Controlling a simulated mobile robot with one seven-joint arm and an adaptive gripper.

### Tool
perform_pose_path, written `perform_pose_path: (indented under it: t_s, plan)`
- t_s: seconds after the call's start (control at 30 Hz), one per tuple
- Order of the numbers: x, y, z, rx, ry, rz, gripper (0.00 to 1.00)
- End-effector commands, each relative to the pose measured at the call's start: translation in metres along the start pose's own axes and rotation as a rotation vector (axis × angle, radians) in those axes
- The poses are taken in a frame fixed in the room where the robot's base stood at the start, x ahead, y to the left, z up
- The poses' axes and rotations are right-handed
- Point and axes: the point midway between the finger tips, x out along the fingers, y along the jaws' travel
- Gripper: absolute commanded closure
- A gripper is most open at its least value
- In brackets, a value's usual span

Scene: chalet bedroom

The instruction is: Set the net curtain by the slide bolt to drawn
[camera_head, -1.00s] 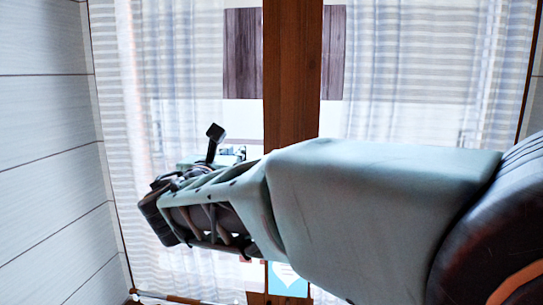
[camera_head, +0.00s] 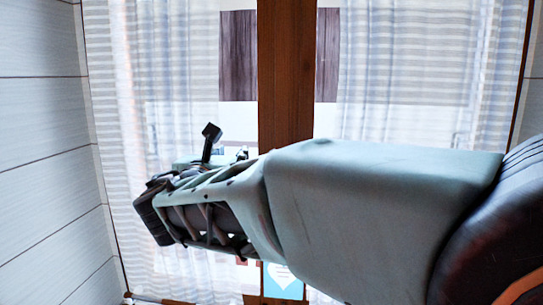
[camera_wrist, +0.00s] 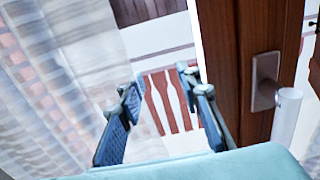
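A sheer white net curtain (camera_head: 170,80) hangs at the left of the glass in the head view, and a second one (camera_head: 410,70) hangs at the right. In the wrist view, a net curtain (camera_wrist: 50,80) fills the left side, beside my gripper. My gripper (camera_wrist: 160,92) is open, with its two blue fingers apart and nothing visible between them. It points toward the glass, left of the wooden post. In the head view my arm hides the lower middle, and the fingers are not clear there. I cannot make out a slide bolt for certain.
A brown wooden post (camera_head: 285,75) stands between the panes. A metal handle (camera_wrist: 265,82) on a plate sticks out from the wood, right of my gripper. A pale plank wall (camera_head: 45,150) closes the left side. Reddish slats (camera_wrist: 168,103) show beyond the glass.

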Motion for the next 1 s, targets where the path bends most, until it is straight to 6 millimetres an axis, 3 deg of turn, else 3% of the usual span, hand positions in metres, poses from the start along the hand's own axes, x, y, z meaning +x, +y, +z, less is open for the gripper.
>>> perform_pose_path:
  t_s: [0.3, 0.5, 0.87, 1.0]
  plan:
    - [0.000, 0.000, 0.059, 0.005, -0.004, 0.000, 0.68]
    - [0.000, -0.001, 0.088, 0.004, -0.004, 0.000, 0.68]
    - [-0.001, -0.001, 0.098, 0.002, -0.004, 0.001, 0.68]
    - [0.000, 0.000, 0.096, 0.003, 0.004, 0.003, 0.80]
